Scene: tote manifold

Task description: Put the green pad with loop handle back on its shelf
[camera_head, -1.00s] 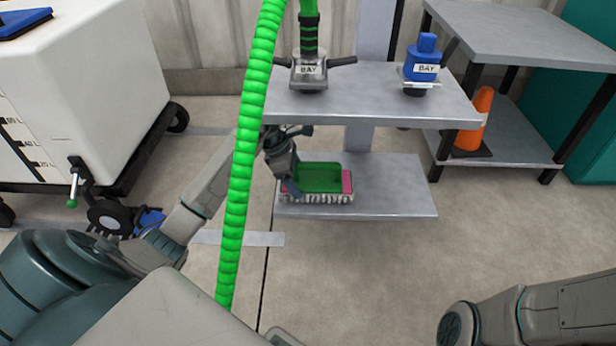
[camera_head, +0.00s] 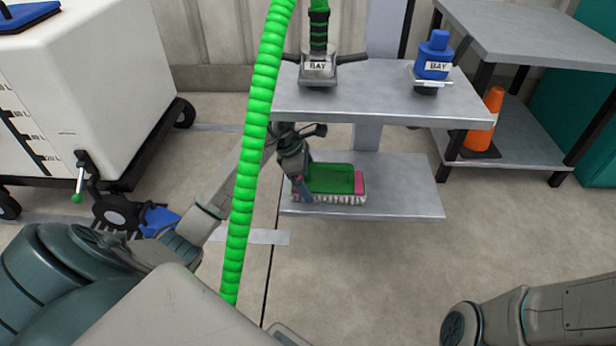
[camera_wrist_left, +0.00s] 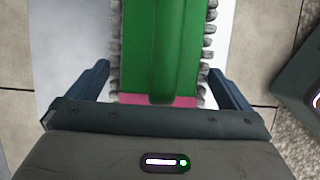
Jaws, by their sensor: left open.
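The green pad (camera_head: 335,178) lies on the lower shelf (camera_head: 400,195) of a grey stand. No loop handle is clear to me. My left gripper (camera_head: 304,190) is at the pad's left end, pointing down, with its fingers apart. In the left wrist view the gripper (camera_wrist_left: 160,80) has one finger on either side of the pad (camera_wrist_left: 160,45), with gaps visible beside it. My right gripper is out of view; only my right arm shows.
A green ribbed hose (camera_head: 252,120) hangs in front of my left arm. The upper shelf (camera_head: 375,95) carries a hose fitting (camera_head: 318,70) and a blue fitting (camera_head: 435,58), both labelled BAY. A white tote (camera_head: 85,75) stands left, an orange cone (camera_head: 487,120) right.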

